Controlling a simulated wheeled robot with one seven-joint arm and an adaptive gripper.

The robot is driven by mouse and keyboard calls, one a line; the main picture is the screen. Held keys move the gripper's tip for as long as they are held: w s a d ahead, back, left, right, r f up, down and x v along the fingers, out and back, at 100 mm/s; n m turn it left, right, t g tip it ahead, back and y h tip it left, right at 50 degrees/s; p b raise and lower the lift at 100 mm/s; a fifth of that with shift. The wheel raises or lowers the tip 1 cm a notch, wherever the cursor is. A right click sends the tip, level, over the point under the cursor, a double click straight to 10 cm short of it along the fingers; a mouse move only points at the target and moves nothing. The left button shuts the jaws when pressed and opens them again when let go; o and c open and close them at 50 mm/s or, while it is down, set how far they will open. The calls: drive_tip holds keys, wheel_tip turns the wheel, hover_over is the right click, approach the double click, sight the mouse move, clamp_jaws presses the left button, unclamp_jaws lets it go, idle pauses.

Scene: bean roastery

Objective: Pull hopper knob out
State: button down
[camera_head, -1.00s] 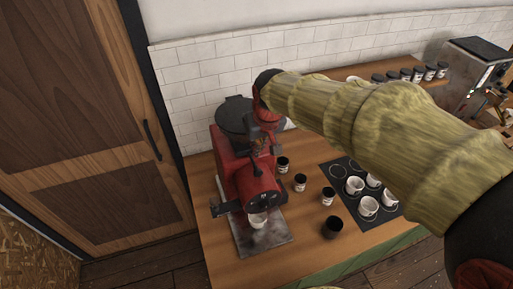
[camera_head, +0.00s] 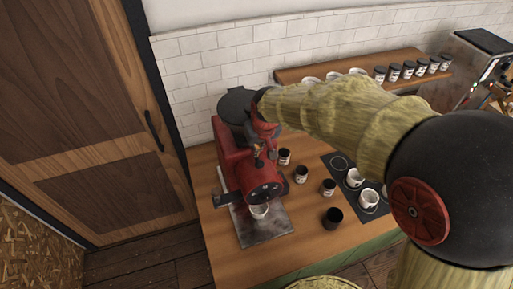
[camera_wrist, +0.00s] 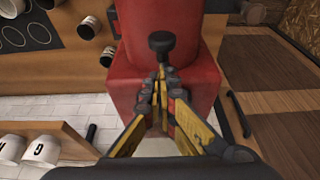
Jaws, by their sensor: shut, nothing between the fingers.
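The red roasting machine (camera_head: 236,166) stands on the wooden counter, with a round black hopper lid (camera_head: 237,103) on top. In the wrist view its red body (camera_wrist: 192,38) fills the upper middle. A black knob (camera_wrist: 161,41) with a short stem stands out from that body. My gripper (camera_wrist: 162,70) is shut and empty, its fingertips just below the knob in the picture. I cannot tell whether they touch its stem. In the head view my gripper (camera_head: 259,150) hangs close to the front of the machine, below the hopper, and the knob cannot be made out.
A white cup (camera_head: 259,211) sits under the machine's front on a metal tray (camera_head: 270,233). Dark jars (camera_head: 328,187) and a black mat (camera_head: 340,163) with white cups are to the right. A wall shelf (camera_head: 291,76) holds jars and cups behind my arm.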

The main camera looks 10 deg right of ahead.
sight(259, 162)
drive_tip(key=shift+s+d+f+b, duration=0.1)
drive_tip(key=shift+s+d+b, duration=0.1)
drive_tip(key=shift+s, duration=0.75)
drive_tip(key=shift+s+d+b, duration=0.2)
drive_tip(key=shift+s, duration=0.75)
